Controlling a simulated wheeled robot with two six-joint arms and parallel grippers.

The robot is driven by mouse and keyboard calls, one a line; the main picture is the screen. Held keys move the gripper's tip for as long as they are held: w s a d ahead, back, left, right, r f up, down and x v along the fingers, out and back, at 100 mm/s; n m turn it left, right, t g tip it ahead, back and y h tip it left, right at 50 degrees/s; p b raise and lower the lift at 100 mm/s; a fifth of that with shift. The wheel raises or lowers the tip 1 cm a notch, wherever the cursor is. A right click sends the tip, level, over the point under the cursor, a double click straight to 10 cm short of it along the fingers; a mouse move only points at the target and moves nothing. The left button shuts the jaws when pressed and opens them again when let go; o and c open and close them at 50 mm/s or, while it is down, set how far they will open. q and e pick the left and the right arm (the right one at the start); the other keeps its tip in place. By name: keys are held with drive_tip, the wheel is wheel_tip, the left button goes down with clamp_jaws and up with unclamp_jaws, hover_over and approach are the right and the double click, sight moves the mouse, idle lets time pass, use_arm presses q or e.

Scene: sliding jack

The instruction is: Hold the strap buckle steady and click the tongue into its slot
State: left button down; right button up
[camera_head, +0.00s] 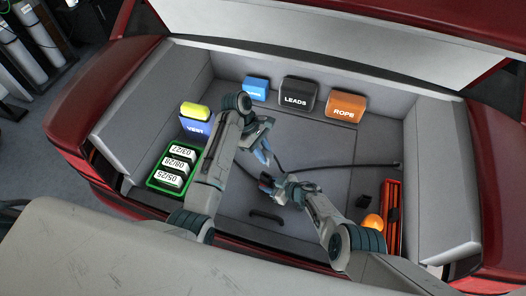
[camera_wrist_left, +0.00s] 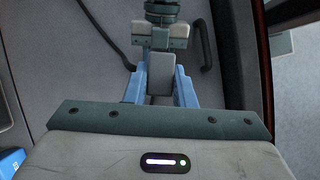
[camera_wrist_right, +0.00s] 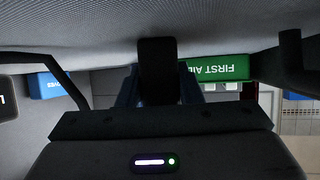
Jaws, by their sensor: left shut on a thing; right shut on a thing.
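My left gripper (camera_head: 264,154) is above the middle of the boot floor, its blue fingers pointing down. In the left wrist view it is shut on a light grey block, apparently the tongue (camera_wrist_left: 161,74). My right gripper (camera_head: 274,188) is just below it in the head view, shut on a small dark piece with a touch of red, apparently the buckle (camera_head: 265,181). That piece is a black block in the right wrist view (camera_wrist_right: 158,72). The two grippers are close together. The tongue's tip and the slot are hidden, so I cannot tell whether they touch.
A black strap (camera_head: 345,165) crosses the floor to the right. A blue box, a LEADS case (camera_head: 296,93) and a ROPE case (camera_head: 345,107) stand at the back. A floor handle (camera_head: 266,216) is in front.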

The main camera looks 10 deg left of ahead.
use_arm(q)
drive_tip(key=shift+f, duration=2.85)
use_arm(e)
drive_tip(key=shift+s+f, duration=0.1)
drive_tip(key=shift+f, duration=0.05)
use_arm(q)
drive_tip(key=shift+f, duration=2.05)
drive_tip(key=c, duration=1.1)
unclamp_jaws()
drive_tip(key=shift+c, duration=0.2)
drive_tip(key=v, duration=1.2)
drive_tip(key=shift+r, duration=0.1)
use_arm(e)
drive_tip(key=o, duration=1)
